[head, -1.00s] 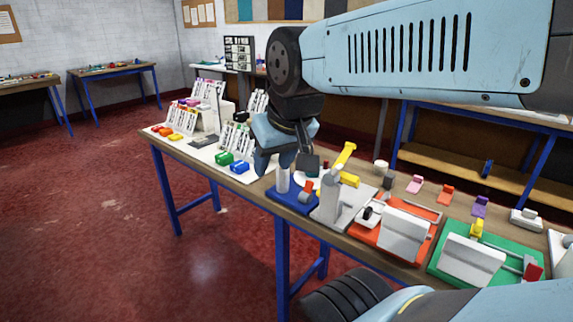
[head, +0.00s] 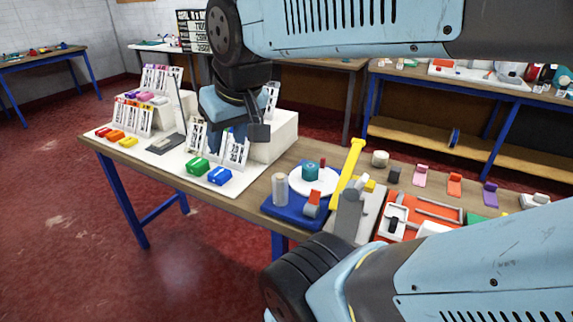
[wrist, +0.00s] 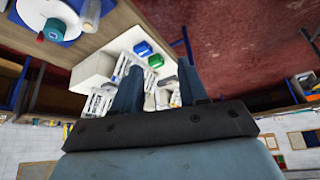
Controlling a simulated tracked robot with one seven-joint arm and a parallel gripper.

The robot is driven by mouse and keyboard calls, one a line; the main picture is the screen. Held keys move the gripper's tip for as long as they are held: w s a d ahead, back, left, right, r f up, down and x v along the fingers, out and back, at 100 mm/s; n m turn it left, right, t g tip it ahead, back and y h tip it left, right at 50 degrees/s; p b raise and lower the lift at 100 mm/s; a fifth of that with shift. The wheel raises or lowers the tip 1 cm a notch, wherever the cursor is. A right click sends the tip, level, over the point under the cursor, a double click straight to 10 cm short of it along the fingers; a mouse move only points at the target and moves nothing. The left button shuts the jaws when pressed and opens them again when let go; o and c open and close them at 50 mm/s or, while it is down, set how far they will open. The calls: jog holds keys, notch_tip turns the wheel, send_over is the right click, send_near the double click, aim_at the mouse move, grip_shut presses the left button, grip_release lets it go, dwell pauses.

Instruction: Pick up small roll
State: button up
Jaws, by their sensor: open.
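Several roll-like things stand on the workbench; I cannot tell for sure which is the small roll. A pale upright cylinder (head: 280,189) stands at the left of a blue base (head: 292,213). A teal roll (head: 310,171) sits on a white disc (head: 329,184) behind it. A short cream roll (head: 380,158) stands further right, near the back edge. In the wrist view the teal roll (wrist: 54,30) and the pale cylinder (wrist: 90,14) show at upper left. My gripper (wrist: 160,84) is open and empty, apart from these rolls. In the head view my arm partly hides it.
Left of the blue base are a green box (head: 198,166), a blue box (head: 220,176) and racks of labelled cards (head: 161,80). A yellow lever (head: 347,171) rises right of the white disc.

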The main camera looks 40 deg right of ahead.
jog(key=shift+o, duration=1.3)
jog(key=shift+w+d, duration=0.1)
jog(key=shift+o, duration=0.7)
jog(key=shift+w+d+f, duration=0.15)
jog(key=shift+w+d, duration=0.05)
jog(key=o, duration=0.5)
jog(key=w+d+f+n+g+h, duration=0.1)
jog(key=w+d+f+g, duration=0.1)
jog(key=w+d, duration=0.1)
jog(key=w+d+f+n+g+h, duration=0.1)
jog(key=w+d+f+g, duration=0.1)
jog(key=d+f, duration=0.1)
jog(key=w+d+f+n+g+h, duration=0.1)
jog(key=w+d+f+n+g, duration=0.1)
jog(key=w+d+f+g, duration=0.1)
jog(key=shift+w+d+f+h, duration=0.1)
jog(key=shift+w+d+h, duration=0.1)
jog(key=shift+w+h, duration=0.1)
jog(key=shift+c, duration=0.2)
jog(key=n+g+h, duration=0.6)
jog(key=g+h, duration=0.1)
send_near(311, 170)
jog(key=d+f, duration=0.1)
jog(key=s+d+f, duration=0.1)
jog(key=d, duration=0.1)
jog(key=d+f, duration=0.1)
jog(key=d, duration=0.1)
jog(key=shift+s, duration=0.15)
jog(key=shift+x, duration=2.65)
